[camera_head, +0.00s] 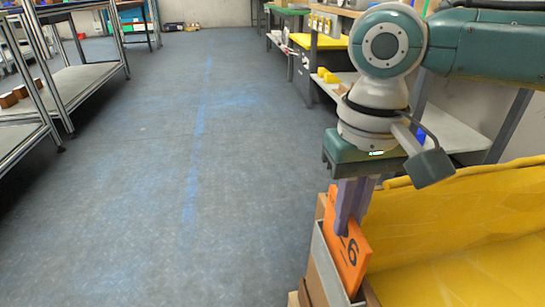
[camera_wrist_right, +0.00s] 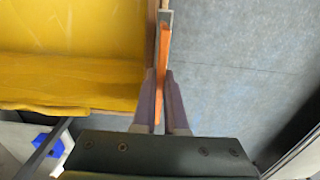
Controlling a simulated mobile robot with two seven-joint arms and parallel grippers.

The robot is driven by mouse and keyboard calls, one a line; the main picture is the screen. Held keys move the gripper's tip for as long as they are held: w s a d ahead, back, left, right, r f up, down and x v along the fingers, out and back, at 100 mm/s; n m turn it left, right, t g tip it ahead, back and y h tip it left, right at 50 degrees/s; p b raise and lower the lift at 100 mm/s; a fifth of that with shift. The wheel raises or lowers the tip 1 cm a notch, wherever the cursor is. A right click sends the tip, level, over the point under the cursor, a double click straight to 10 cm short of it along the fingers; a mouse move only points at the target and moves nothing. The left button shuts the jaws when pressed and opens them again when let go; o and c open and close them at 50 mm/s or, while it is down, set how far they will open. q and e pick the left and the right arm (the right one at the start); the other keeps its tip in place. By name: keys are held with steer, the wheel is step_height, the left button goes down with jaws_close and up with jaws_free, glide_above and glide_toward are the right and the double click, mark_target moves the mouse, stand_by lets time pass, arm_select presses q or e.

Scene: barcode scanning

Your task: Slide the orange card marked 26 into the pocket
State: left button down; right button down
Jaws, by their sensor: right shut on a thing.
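The orange card (camera_head: 352,262) stands upright in the lower right of the head view. A black 6 shows on its face, with part of another digit beside it behind a finger. My right gripper (camera_head: 350,222) is shut on the card's upper part from above. In the right wrist view the card (camera_wrist_right: 164,45) shows edge-on between the two purple fingers of the right gripper (camera_wrist_right: 160,76). The grey pocket (camera_head: 328,268) is right around the card's lower part. I cannot tell how deep the card sits in it. My left gripper is in neither view.
A large yellow padded surface (camera_head: 450,245) lies just right of the card. Shelving with a yellow top (camera_head: 318,42) stands at the back right. A metal shelf rack (camera_head: 85,80) stands at the left. The blue-grey floor (camera_head: 190,170) between them is clear.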

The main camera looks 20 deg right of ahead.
steer(key=c, duration=0.9)
jaws_free()
step_height(320, 180, up, 10)
steer(key=p, duration=0.5)
steer(key=s+a+r+n+t+y+p, duration=0.1)
steer(key=s+a+r+n+p, duration=0.2)
steer(key=r+p, duration=0.35)
steer(key=s+a+r+n+y+p, duration=0.1)
steer(key=s+a+r+p, duration=0.1)
steer(key=a+r+p, duration=0.45)
steer(key=s+a+r+n+t+y+p, duration=0.1)
steer(key=s+a+r+p, duration=0.2)
steer(key=p, duration=0.6)
steer(key=s+d+r+t+h+p, duration=0.1)
steer(key=s+d+r+p, duration=0.35)
steer(key=r+p, duration=0.35)
steer(key=s+d+r+t+h+p, duration=0.1)
steer(key=s+d+r+h+p, duration=0.1)
steer(key=s+d+r+p, duration=0.4)
steer(key=r+p, duration=1.2)
steer(key=w+r+p, duration=0.1)
steer(key=r+p, duration=1.2)
steer(key=w+a+r+p, duration=0.1)
steer(key=r+p, duration=1.2)
steer(key=shift+w+a+r, duration=0.1)
steer(key=shift+w, duration=0.1)
